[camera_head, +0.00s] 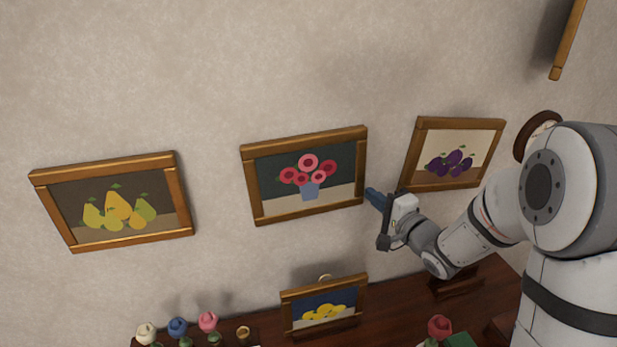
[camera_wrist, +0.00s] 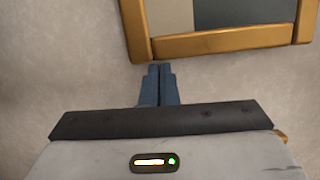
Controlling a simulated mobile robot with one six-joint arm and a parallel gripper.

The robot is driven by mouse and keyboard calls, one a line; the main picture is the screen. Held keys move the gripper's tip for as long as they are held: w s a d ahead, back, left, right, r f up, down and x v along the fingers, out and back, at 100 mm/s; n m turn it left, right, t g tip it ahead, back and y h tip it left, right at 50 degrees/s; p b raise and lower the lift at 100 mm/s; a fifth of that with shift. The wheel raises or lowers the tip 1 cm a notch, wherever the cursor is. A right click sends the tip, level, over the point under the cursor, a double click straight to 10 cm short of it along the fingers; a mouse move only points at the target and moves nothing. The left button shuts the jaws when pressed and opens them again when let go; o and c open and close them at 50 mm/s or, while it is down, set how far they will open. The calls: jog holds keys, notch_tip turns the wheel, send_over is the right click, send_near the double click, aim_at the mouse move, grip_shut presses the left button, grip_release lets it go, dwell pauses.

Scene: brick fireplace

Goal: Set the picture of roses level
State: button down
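The picture of roses (camera_head: 307,177), pink flowers in a blue pot within a gold-brown wooden frame, hangs at the middle of the wall in the head view. Its top edge rises toward the right in that view. My gripper (camera_head: 370,191) is beside the right side of its frame, near the lower right corner. In the wrist view, part of the roses picture (camera_wrist: 225,42) shows at the top. My gripper (camera_wrist: 160,68) has its blue fingers together there, empty, with the tips very close to the frame's side bar. I cannot tell whether they touch it.
A pear picture (camera_head: 115,203) hangs left and a grape picture (camera_head: 452,157) hangs right, close behind my gripper. Below, a dark wooden shelf (camera_head: 385,310) holds a small lemon picture (camera_head: 323,307) and several roses (camera_head: 178,327). Another frame (camera_head: 567,40) is at top right.

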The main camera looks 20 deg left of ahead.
jog(key=shift+s+a, duration=0.2)
jog(key=shift+a, duration=0.1)
jog(key=shift+d, duration=0.15)
jog(key=v, duration=0.8)
jog(key=shift+p, duration=0.3)
dwell(0.8)
jog(key=shift+s, duration=0.1)
